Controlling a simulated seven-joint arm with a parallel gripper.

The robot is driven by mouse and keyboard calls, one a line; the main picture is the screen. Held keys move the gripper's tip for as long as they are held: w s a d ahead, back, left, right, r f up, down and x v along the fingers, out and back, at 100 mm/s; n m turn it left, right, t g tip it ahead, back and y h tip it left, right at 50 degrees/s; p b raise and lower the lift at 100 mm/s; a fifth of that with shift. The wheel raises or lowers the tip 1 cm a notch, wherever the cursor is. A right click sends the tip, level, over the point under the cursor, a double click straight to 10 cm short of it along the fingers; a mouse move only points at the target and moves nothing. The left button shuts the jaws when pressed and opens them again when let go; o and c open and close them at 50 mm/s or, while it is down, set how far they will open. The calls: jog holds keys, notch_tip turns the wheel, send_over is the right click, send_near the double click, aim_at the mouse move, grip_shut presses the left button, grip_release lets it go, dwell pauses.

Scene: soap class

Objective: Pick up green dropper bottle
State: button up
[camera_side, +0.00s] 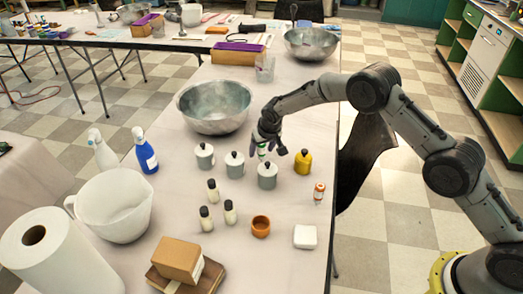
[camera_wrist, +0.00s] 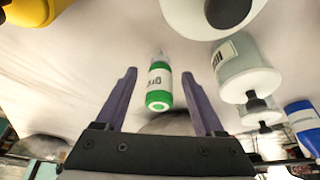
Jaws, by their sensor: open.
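The green dropper bottle (camera_wrist: 158,87) has a white label and a pale pointed tip. In the wrist view it lies between my two purple fingers, with a gap on each side. My gripper (camera_wrist: 159,74) is open and empty. In the side view my gripper (camera_side: 268,148) is low over the table among the grey jars, and the green bottle (camera_side: 262,153) is mostly hidden by the fingers. I cannot tell how far the fingertips reach down around it.
Several grey lidded jars (camera_side: 235,165) stand close to my gripper's left and front. A yellow jar (camera_side: 303,162) is to its right. A large metal bowl (camera_side: 213,108) is behind left.

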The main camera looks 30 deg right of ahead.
jog(key=shift+w+f, duration=0.15)
jog(key=shift+f, duration=0.25)
grip_shut()
jog(key=shift+r, duration=0.2)
